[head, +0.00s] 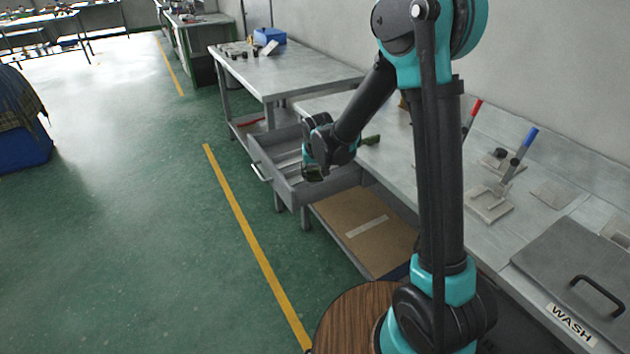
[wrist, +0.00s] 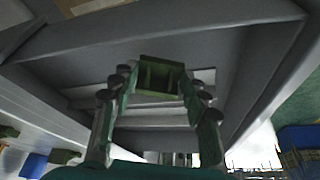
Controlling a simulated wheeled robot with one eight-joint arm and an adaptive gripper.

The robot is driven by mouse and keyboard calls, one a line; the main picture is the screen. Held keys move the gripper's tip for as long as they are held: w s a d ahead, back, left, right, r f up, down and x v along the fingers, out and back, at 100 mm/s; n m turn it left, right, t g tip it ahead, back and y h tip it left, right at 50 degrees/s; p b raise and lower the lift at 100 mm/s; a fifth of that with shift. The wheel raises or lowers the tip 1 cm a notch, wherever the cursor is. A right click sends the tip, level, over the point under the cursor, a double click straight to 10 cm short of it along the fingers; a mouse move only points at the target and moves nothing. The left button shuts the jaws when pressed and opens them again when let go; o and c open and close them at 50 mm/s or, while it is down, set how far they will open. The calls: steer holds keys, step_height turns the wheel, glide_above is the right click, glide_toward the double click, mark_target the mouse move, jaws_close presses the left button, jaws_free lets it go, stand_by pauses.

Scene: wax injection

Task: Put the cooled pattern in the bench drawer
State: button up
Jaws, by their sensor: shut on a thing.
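The bench drawer (head: 290,192) is pulled open from the grey bench, left of my arm in the head view. Its grey walls (wrist: 255,70) surround my fingers in the wrist view. My gripper (wrist: 157,84) is shut on a small dark green hollow pattern (wrist: 158,92), held at the fingertips. In the head view my gripper (head: 313,174) points down over the open drawer. My wrist hides part of the drawer there, and whether the pattern touches the drawer floor cannot be told. Pale strips show inside the drawer (wrist: 150,118) behind the pattern.
On the bench (head: 400,170) stand toggle clamps with a red handle (head: 473,113) and a blue handle (head: 524,143). A grey lid labelled WASH (head: 572,270) lies at the lower right. A brown shelf board (head: 365,232) is below the drawer. The green floor left is open.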

mark_target(315, 179)
steer(key=shift+f, duration=1.55)
steer(key=o, duration=1.3)
steer(key=shift+f, duration=0.1)
steer(key=a+v, duration=0.1)
steer(key=v, duration=1.1)
steer(key=s+d+m, duration=0.1)
steer(key=s+d, duration=0.2)
steer(key=d, duration=0.4)
steer(key=s+d, duration=0.4)
steer(key=d, duration=0.3)
steer(key=s+d+f, duration=0.2)
steer(key=s+d, duration=0.4)
steer(key=s, duration=0.1)
steer(key=s+d+f+m, duration=0.1)
steer(key=s+d+f, duration=0.1)
steer(key=s+d, duration=0.4)
steer(key=shift+s+f+h, duration=0.35)
steer(key=shift+s+h, duration=0.05)
steer(key=shift+s, duration=0.45)
